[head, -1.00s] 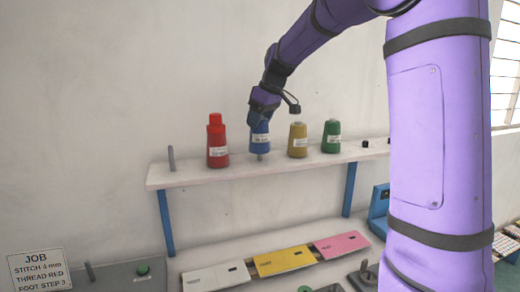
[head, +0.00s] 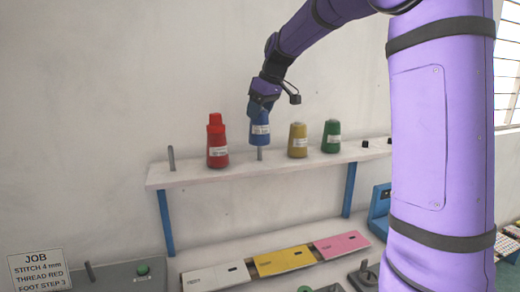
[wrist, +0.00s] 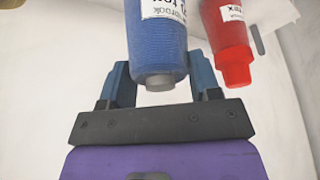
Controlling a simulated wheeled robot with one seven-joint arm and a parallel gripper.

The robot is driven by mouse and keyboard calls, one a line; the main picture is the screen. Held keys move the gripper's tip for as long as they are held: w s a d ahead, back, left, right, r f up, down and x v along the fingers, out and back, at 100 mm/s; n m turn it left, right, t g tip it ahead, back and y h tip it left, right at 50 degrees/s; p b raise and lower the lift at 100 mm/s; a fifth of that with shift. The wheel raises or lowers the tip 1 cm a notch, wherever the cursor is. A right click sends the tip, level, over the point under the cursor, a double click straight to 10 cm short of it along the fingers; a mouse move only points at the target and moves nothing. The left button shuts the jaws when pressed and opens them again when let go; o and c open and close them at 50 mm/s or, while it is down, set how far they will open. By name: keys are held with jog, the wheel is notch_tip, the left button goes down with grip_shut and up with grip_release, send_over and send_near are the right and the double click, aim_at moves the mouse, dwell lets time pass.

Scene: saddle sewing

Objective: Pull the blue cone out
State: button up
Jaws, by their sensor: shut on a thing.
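The blue cone (head: 260,133) is upright above the shelf, with a white label on its side. My gripper (head: 262,112) is shut on it from above, at its narrow top. A grey peg (head: 260,154) shows below the cone's base; I cannot tell whether its tip is still inside the cone. In the wrist view the blue cone (wrist: 157,45) lies between the blue fingers of my gripper (wrist: 160,82), its grey tip towards the palm.
The red cone (head: 217,142) stands close on the left, and the yellow cone (head: 298,142) and green cone (head: 331,137) on the right. A bare peg (head: 171,158) is at the shelf's (head: 200,174) left end. The wall above is clear.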

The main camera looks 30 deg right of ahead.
jog(key=shift+r, duration=0.55)
jog(key=shift+r, duration=0.35)
jog(key=shift+r, duration=0.95)
jog(key=shift+r, duration=1.9)
